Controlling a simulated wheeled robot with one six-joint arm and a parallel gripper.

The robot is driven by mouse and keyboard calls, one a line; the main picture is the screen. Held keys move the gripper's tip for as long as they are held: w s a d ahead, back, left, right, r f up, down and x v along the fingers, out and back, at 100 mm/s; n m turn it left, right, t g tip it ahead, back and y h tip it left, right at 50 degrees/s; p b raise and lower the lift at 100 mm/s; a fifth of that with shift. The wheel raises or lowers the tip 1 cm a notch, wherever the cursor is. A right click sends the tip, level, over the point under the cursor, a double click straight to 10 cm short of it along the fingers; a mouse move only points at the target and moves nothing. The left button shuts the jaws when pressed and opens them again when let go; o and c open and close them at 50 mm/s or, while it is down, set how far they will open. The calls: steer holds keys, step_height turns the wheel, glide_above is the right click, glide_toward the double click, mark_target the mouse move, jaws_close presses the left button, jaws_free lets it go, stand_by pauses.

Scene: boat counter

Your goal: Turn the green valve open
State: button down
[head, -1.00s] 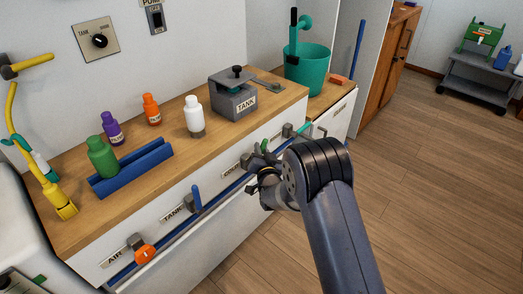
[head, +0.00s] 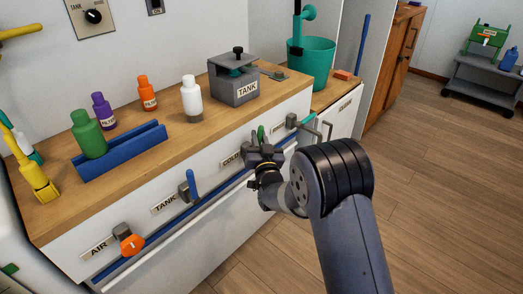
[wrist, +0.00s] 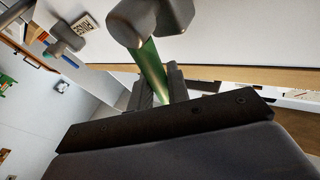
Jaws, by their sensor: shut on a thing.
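The green valve has a green lever (head: 261,132) on a grey body, on the counter's front beside a label that seems to read COLD. The lever's tip shows just above my gripper (head: 263,156) in the head view, and my gripper hides much of the valve. In the wrist view the green lever (wrist: 151,66) runs from the grey valve body (wrist: 140,20) down between the fingers of my gripper (wrist: 162,84). The fingers are shut on the lever. How far the valve is turned is hard to tell.
To the left are the blue-handled TANK valve (head: 191,186) and the orange AIR valve (head: 130,243). A teal-handled valve (head: 300,121) is close on the right. A blue rail (head: 165,225) runs along the front.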

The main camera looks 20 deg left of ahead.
steer(key=shift+s+a+f+n+t+y+b, duration=0.2)
steer(key=shift+s+n+t+y+b, duration=0.3)
steer(key=shift+n+b, duration=1.15)
steer(key=shift+s+a+r+y+b, duration=0.15)
steer(key=shift+y+b, duration=0.15)
steer(key=shift+b, duration=0.45)
steer(key=shift+s+d+r+y+b, duration=0.1)
steer(key=shift+y+b, duration=0.2)
steer(key=shift+b, duration=0.45)
steer(key=c, duration=1.3)
jaws_free()
steer(key=shift+a, duration=0.1)
steer(key=shift+c, duration=0.2)
steer(key=shift+s, duration=0.15)
steer(key=v, duration=1)
steer(key=shift+s+d+p, duration=0.25)
steer(key=shift+p, duration=0.2)
